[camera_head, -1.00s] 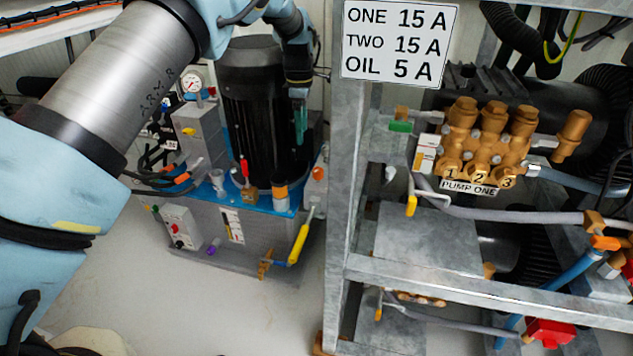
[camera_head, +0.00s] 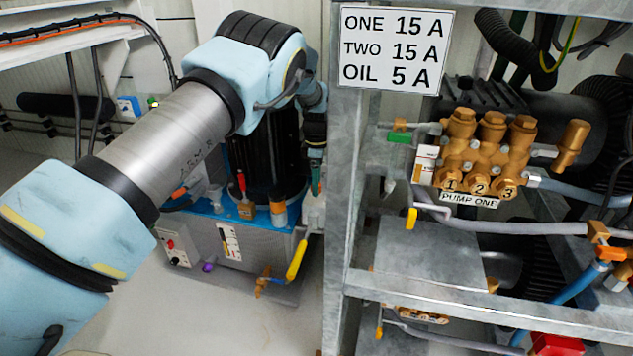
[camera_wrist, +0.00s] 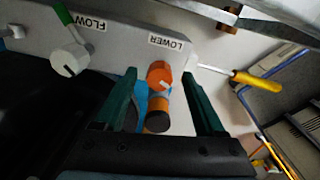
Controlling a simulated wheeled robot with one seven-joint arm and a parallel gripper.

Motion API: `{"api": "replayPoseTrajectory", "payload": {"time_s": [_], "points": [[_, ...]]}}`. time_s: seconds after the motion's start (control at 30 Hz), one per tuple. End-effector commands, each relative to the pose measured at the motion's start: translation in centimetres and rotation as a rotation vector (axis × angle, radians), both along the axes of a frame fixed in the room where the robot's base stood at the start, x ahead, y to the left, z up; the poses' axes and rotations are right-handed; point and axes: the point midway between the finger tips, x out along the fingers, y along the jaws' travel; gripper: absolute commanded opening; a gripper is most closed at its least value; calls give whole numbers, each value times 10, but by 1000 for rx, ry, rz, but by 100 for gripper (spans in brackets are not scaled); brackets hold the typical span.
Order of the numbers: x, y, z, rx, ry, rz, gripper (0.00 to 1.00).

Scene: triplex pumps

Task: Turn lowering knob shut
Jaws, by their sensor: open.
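The lowering knob (camera_wrist: 158,76) is orange with a white mark on its face. In the wrist view it sits on a grey block below a label reading LOWER (camera_wrist: 166,42). My gripper (camera_wrist: 159,82) is open, with one dark green finger on each side of the knob and visible gaps between. Whether the fingertips reach down to the knob's depth is unclear. In the head view my gripper (camera_head: 316,178) points down at the right side of the hydraulic unit (camera_head: 235,245); the knob is hidden there.
A white knob with a green handle (camera_wrist: 70,60), labelled FLOW, is to the left in the wrist view. An orange and black cylinder (camera_wrist: 157,112) stands close to the lowering knob. A yellow-handled lever (camera_wrist: 255,80) extends right. A grey steel frame (camera_head: 345,220) rises close to my gripper.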

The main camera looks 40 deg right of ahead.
Motion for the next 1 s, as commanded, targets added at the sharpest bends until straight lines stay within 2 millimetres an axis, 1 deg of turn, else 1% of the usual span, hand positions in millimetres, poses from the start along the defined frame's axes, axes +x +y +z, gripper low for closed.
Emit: {"api": "replayPoseTrajectory", "payload": {"time_s": [0.23, 0.87, 1.0], "points": [[0, 0, 0, -1, 0, 0, 72], [0, 0, 0, -1, -1, 0, 1], [0, 0, 0, -1, -1, 0, 0]]}}
